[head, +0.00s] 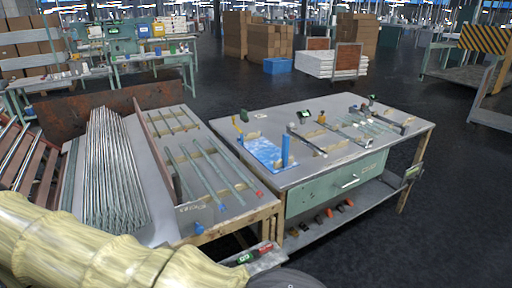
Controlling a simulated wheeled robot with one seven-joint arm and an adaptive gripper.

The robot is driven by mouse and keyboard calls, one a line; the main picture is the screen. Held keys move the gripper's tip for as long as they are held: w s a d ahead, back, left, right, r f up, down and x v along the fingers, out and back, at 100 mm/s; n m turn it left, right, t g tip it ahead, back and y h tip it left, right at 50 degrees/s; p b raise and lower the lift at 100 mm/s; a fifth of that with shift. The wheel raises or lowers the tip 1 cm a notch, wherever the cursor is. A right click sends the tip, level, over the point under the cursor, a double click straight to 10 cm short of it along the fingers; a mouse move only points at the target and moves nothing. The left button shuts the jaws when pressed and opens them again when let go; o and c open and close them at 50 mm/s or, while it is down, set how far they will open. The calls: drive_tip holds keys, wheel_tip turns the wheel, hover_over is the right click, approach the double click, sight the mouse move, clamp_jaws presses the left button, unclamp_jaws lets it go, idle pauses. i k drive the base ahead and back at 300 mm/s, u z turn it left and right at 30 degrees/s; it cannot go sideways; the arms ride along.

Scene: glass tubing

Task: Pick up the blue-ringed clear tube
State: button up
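Several long clear greenish tubes lie side by side on notched wooden rests on the left bench. One clear tube (203,178) has a blue mark at its near end, close to the bench's front edge. To its right, another clear tube (236,170) has a red mark at its near end. A blue spot (199,228) also shows at the bench's front; I cannot tell whether it belongs to a tube. The tubes are small in view, so the ring's exact shape is unclear. My gripper is not in view.
A bundle of shiny rods (112,170) lies left of the tubes, behind a raised divider. A second table (330,150) at the right holds a blue tray (262,153) and tools. My yellow-sleeved arm fills the lower left. Dark open floor (465,200) lies at the right.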

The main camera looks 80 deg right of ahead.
sight(223, 209)
drive_tip(key=z, duration=1.6)
